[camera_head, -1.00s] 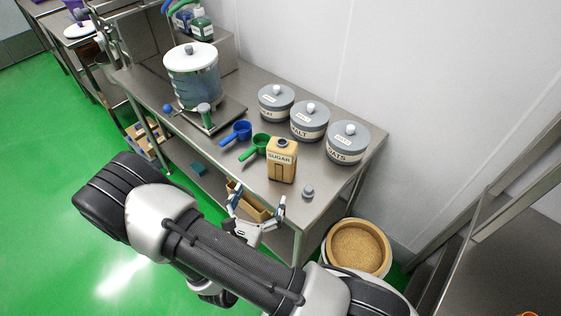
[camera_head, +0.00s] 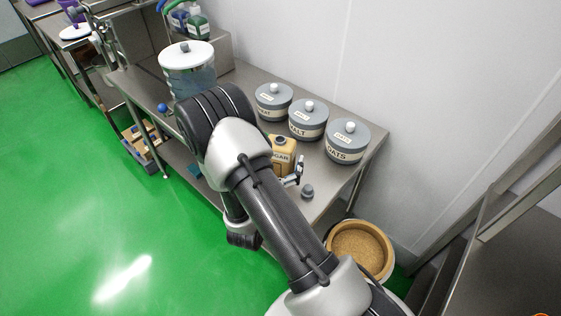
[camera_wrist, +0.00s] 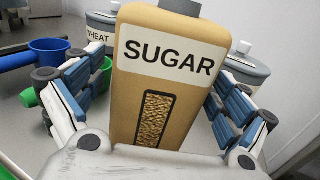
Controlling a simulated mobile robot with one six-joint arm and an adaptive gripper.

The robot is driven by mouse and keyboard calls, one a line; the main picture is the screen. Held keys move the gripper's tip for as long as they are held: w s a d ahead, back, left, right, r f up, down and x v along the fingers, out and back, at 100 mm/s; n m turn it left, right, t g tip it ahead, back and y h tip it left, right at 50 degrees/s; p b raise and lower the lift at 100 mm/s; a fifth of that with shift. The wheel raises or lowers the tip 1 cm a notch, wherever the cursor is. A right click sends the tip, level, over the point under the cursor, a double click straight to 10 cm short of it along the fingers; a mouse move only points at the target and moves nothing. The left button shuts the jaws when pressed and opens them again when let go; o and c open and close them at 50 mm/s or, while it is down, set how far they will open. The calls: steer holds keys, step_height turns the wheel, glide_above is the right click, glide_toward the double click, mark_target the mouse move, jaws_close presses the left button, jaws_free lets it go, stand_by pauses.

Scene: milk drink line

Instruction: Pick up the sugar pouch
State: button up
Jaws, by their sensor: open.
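The sugar pouch (camera_head: 284,157) is tan with a white label reading SUGAR and a small window of brown grains. It stands upright on the steel table, partly hidden by my arm in the head view. In the wrist view the pouch (camera_wrist: 160,85) fills the middle. My gripper (camera_wrist: 158,98) is open, with one finger on each side of the pouch. A gap shows on the left; on the right I cannot tell whether the finger touches it. In the head view only one finger shows, by the pouch's right side.
Three grey lidded canisters (camera_head: 307,121) stand behind the pouch along the wall. A blue scoop (camera_wrist: 48,52) and a green scoop (camera_wrist: 28,97) lie to the left. A small grey knobbed object (camera_head: 307,192) sits at right. A round tub (camera_head: 360,250) stands beyond the table end.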

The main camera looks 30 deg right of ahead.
steer(key=shift+w+d, duration=0.2)
steer(key=shift+c, duration=0.4)
steer(key=c, duration=1.5)
steer(key=shift+r, duration=0.15)
steer(key=shift+c, duration=0.2)
step_height(320, 180, up, 20)
steer(key=p, duration=0.7)
